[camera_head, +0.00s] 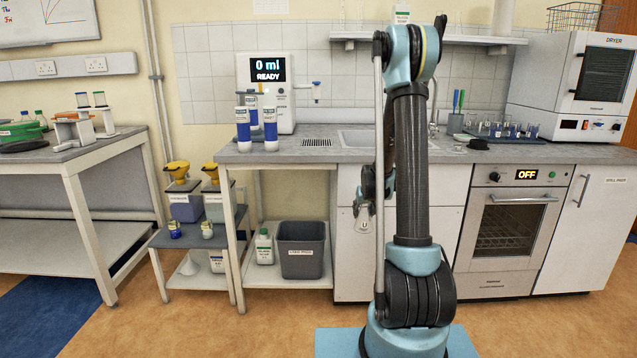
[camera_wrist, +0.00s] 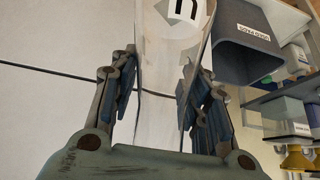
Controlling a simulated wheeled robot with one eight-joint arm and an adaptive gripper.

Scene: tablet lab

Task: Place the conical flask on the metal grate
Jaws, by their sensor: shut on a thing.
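The clear conical flask (camera_head: 363,228) hangs in front of the white cabinet doors, below counter height, with a letter label on its side. My gripper (camera_head: 361,205) is above it, partly hidden by my own arm. In the wrist view my gripper (camera_wrist: 158,85) has its two fingers closed on either side of the clear flask (camera_wrist: 172,45). The metal grate (camera_head: 316,142) is a small dark slotted panel in the counter top, in front of the dispenser and left of the sink. Nothing stands on it. The flask is apart from it, lower and to the right.
The dispenser (camera_head: 271,90) reads 0 ml, READY. Several blue-and-white bottles (camera_head: 270,130) stand left of the grate. The sink (camera_head: 358,138) is to its right. A grey bin (camera_head: 302,250) stands on the shelf below the counter; it also shows in the wrist view (camera_wrist: 243,52).

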